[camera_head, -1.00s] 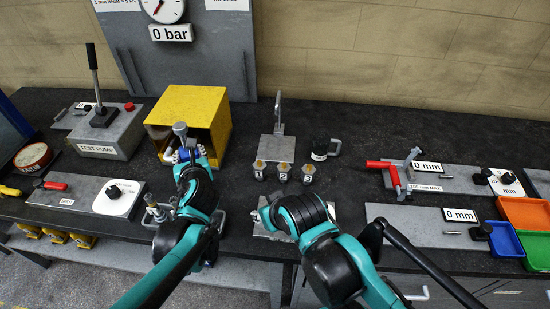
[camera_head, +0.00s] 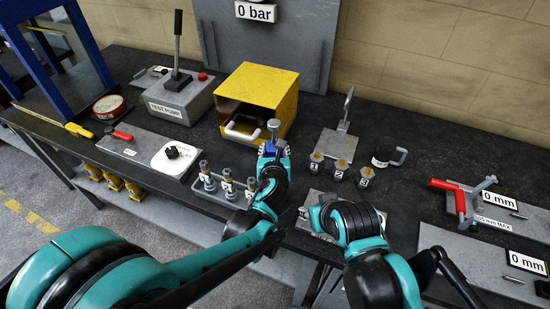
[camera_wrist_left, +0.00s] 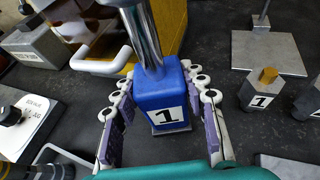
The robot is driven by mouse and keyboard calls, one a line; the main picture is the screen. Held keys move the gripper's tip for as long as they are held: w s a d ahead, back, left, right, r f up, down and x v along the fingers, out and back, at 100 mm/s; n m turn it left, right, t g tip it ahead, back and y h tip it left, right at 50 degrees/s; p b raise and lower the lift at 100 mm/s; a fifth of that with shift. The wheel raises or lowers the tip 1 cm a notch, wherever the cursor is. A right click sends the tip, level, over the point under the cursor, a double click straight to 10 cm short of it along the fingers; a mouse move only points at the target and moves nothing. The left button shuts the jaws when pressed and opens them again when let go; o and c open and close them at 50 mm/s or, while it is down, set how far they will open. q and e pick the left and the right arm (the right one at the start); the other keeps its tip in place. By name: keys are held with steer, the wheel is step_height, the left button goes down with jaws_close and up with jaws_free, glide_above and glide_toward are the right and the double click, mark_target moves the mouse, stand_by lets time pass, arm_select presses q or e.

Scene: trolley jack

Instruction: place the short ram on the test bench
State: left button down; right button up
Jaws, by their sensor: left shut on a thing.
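My left gripper (camera_head: 269,150) is shut on a blue ram (camera_head: 266,152) with a chrome rod, held upright just in front of the yellow box's right side. In the left wrist view, the ram's blue body (camera_wrist_left: 158,97) bears a label "1" and sits between the left gripper's fingers (camera_wrist_left: 162,118). Its base is close to the bench top; I cannot tell whether it touches. The yellow box (camera_head: 258,85) has an open front with a white U-shaped handle (camera_head: 243,133) there. My right gripper (camera_head: 318,215) is low over a grey plate; its fingers are mostly hidden.
A test pump (camera_head: 180,100) with an upright lever stands left of the box. A rack (camera_head: 228,187) of several numbered posts is at the front edge. Several numbered grey blocks (camera_head: 339,169) stand to the right, before a plate with an upright handle (camera_head: 342,138).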

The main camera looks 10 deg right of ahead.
arm_select(q)
steer(key=shift+f+b, duration=0.5)
steer(key=shift+f, duration=0.95)
arm_select(e)
steer(key=shift+f, duration=0.65)
arm_select(q)
steer(key=shift+f, duration=0.15)
arm_select(e)
steer(key=shift+f, duration=0.2)
arm_select(q)
steer(key=c, duration=1.1)
jaws_free()
steer(key=shift+c, duration=0.2)
arm_select(e)
steer(key=shift+r, duration=0.1)
